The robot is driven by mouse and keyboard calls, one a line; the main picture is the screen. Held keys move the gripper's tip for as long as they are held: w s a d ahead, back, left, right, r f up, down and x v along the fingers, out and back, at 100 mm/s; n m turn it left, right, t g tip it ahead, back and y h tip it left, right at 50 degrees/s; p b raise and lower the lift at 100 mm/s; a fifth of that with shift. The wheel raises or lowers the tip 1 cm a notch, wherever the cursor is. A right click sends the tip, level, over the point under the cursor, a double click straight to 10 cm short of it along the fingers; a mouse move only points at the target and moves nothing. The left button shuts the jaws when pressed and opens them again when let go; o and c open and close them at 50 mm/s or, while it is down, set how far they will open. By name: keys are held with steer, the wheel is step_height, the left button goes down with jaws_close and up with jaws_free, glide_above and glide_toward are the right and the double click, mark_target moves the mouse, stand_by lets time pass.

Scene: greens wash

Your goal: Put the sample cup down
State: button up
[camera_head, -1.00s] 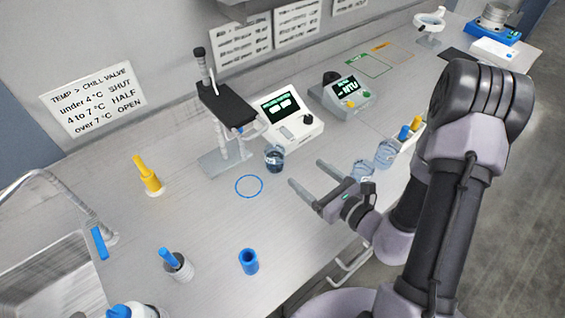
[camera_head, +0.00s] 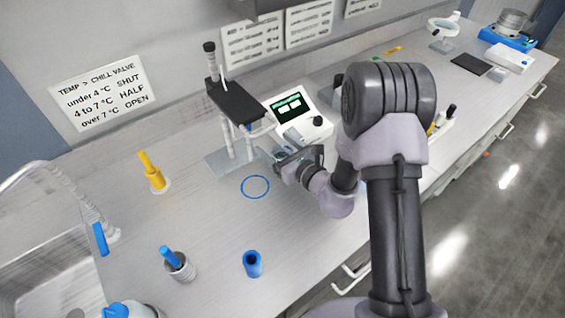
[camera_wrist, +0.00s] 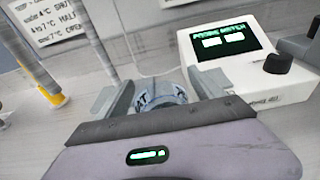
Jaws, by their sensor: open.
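The sample cup (camera_wrist: 166,94), clear with a dark-lettered label, shows in the wrist view between the two fingers of my gripper (camera_wrist: 163,88). The fingers are open, one on each side of it. Its base is hidden by my gripper body, so I cannot tell what it rests on. In the head view my gripper (camera_head: 281,146) is low over the bench beside the probe stand (camera_head: 236,103), and the cup is mostly hidden there. The blue ring mark (camera_head: 255,187) on the bench is empty, left of and nearer than my gripper.
The probe meter (camera_head: 300,114) stands close behind my gripper. A yellow-topped item (camera_head: 152,172), a blue holder (camera_head: 252,263) and a grey holder with a blue handle (camera_head: 178,264) stand on the left. The sink (camera_head: 45,275) is at far left. Bench around the ring is clear.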

jaws_close()
steer(key=shift+r, duration=0.1)
